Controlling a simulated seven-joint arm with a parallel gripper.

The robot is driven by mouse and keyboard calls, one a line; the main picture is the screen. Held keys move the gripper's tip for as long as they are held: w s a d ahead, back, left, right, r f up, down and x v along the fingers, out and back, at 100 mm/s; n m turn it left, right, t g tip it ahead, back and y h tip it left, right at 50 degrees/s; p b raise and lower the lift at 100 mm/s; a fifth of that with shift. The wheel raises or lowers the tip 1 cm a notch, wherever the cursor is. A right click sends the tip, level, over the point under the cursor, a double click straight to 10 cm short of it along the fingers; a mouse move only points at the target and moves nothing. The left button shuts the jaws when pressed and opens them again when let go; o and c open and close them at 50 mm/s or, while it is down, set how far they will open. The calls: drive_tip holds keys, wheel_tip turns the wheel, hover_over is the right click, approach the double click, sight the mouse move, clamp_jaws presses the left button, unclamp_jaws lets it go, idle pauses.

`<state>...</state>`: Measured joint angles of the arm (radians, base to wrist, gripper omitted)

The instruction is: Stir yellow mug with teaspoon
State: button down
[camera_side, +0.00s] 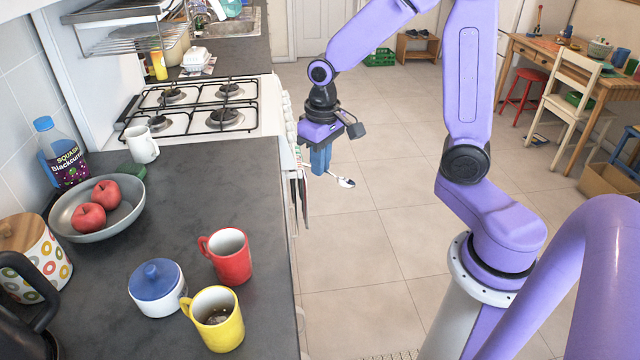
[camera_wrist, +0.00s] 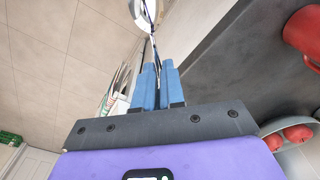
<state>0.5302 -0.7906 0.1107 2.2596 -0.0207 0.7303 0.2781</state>
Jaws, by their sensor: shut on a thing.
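The yellow mug (camera_side: 217,320) stands upright near the front edge of the dark counter, with dark contents showing inside. My gripper (camera_side: 320,160) is past the counter's edge, over the floor by the stove front, well apart from the mug. It is shut on the teaspoon (camera_side: 346,183), whose bowl sticks out to the right in the side view. In the wrist view the blue fingers (camera_wrist: 158,85) hold the teaspoon (camera_wrist: 148,12), with its bowl at the top of the picture. The yellow mug is not visible in the wrist view.
A red mug (camera_side: 229,256) stands just behind the yellow one, and a white pot with a blue lid (camera_side: 157,285) stands to its left. A bowl of red apples (camera_side: 130,212), a bottle (camera_side: 62,155) and a white mug (camera_side: 141,144) stand farther back. The counter's middle is clear.

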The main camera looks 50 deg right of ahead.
wheel_tip(320, 180, up, 16)
drive_tip(key=t, duration=0.1)
drive_tip(key=w+a+m+t+h, duration=0.1)
drive_tip(key=a+m+t+h, duration=0.6)
drive_tip(key=a, duration=1.3)
drive_tip(key=s+a+m+g+h, duration=0.1)
drive_tip(key=s+a+m+h, duration=0.15)
drive_tip(key=a, duration=0.55)
drive_tip(key=s+a+m+h, duration=0.1)
drive_tip(key=s+a+h, duration=0.1)
drive_tip(key=s+a, duration=0.35)
drive_tip(key=shift+w+a+f, duration=0.2)
drive_tip(key=shift+a+f, duration=0.05)
drive_tip(key=shift+f, duration=2.7)
drive_tip(key=shift+w+a+f, duration=0.2)
drive_tip(key=shift+a+f, duration=0.05)
drive_tip(key=shift+f, duration=2.7)
drive_tip(key=shift+w+a+f, duration=0.2)
drive_tip(key=shift+a+f, duration=0.05)
drive_tip(key=shift+f, duration=2.7)
